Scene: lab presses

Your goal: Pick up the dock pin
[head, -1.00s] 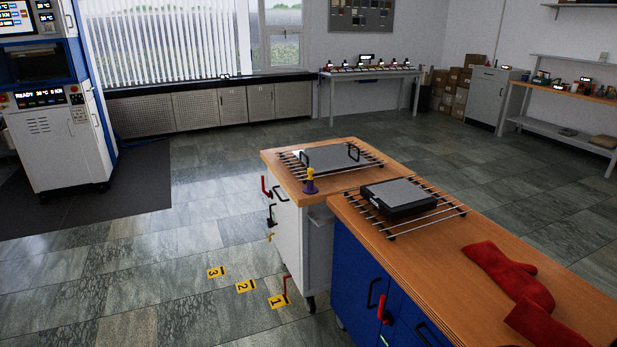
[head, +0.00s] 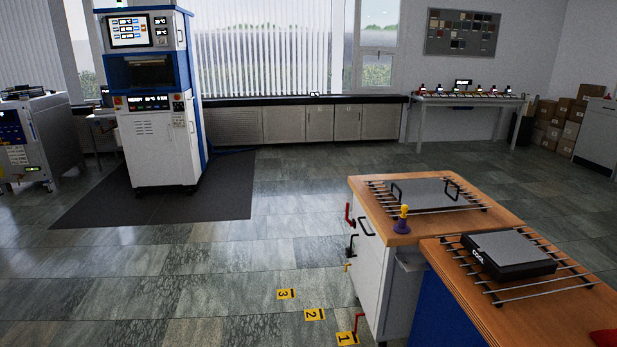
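A small upright piece with a yellow knob and a dark purple base (head: 402,220) stands on the wooden top of the white cart (head: 378,283), near its front left corner. It looks like the dock pin. Neither of my grippers is in the head view, and nothing touches the piece.
A plate with black handles (head: 430,194) lies on a rack behind the pin. A blue cabinet (head: 436,312) with a black-and-grey block (head: 508,256) on a rack adjoins at right. Floor markers (head: 314,314) lie left of the cart. A press (head: 158,120) stands back left; the floor between is clear.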

